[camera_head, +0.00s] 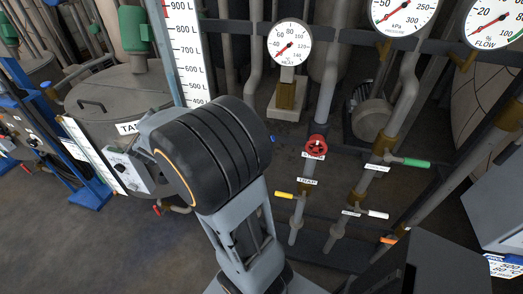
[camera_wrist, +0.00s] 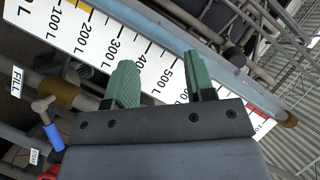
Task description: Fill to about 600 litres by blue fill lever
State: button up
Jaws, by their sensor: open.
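The blue fill lever (camera_wrist: 52,132) sits on a brass valve by a FILL label (camera_wrist: 17,80), at the left of the wrist view. The white litre scale (camera_wrist: 145,60) runs diagonally behind my gripper, with a pale blue tube (camera_wrist: 185,40) along it. The scale also stands upright in the head view (camera_head: 186,50); its lower part is hidden by my arm. I cannot make out a liquid level. My gripper (camera_wrist: 163,82) has its green fingers apart with nothing between them, to the right of the blue lever and not touching it.
A red handwheel (camera_head: 317,145) and yellow (camera_head: 284,194), green (camera_head: 416,162), white (camera_head: 378,214) and orange (camera_head: 389,240) levers sit on pipes at the right. Round gauges (camera_head: 290,43) hang above. A tank (camera_head: 110,95) stands left. The front-left floor is clear.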

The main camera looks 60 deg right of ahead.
jog(key=s+d+f+m+g+h+b, duration=0.2)
jog(key=s+d+f+m+g+h, duration=0.3)
jog(key=d+f+m+g, duration=0.25)
jog(key=s+d+f+m+g+b, duration=0.2)
jog(key=s+f+m+g, duration=0.45)
jog(key=s+g, duration=0.55)
jog(key=shift+g+y, duration=0.4)
jog(key=shift+g, duration=0.25)
jog(key=p+x, duration=0.1)
jog(key=x, duration=0.3)
jog(key=p+x, duration=0.1)
jog(key=x, duration=0.7)
jog(key=shift+w+d+r+p, duration=0.2)
jog(key=shift+w+r+p, duration=0.15)
jog(key=shift+p, duration=0.05)
grip_shut()
